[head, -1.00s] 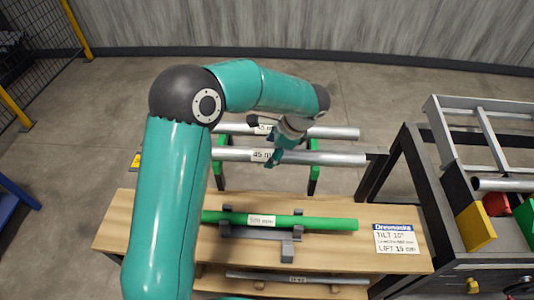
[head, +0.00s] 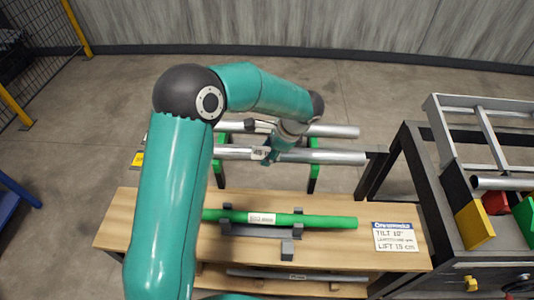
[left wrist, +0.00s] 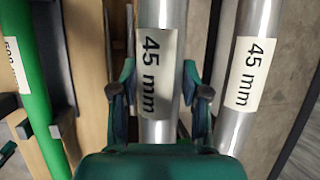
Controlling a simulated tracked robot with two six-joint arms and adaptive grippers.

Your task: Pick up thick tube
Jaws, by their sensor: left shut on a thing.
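Two silver tubes lie parallel on a rack with green supports behind the wooden table in the head view. My left gripper (head: 272,153) is at the near silver tube (head: 335,157). In the left wrist view my left gripper (left wrist: 160,97) has one finger on each side of this tube (left wrist: 162,12), labelled 45 mm, and is shut on it. The far silver tube (head: 335,132) also carries a 45 mm label and shows right of the gripper in the left wrist view (left wrist: 253,30). The fingertips' contact is partly hidden in the head view. My right gripper is out of view.
A green tube (head: 300,220) rests on grey cradles on the wooden table (head: 135,230). A sign (head: 395,237) stands at its right. A thin tube (head: 300,276) lies lower in front. A dark-framed bench (head: 440,215) with a ladder-like frame stands on the right.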

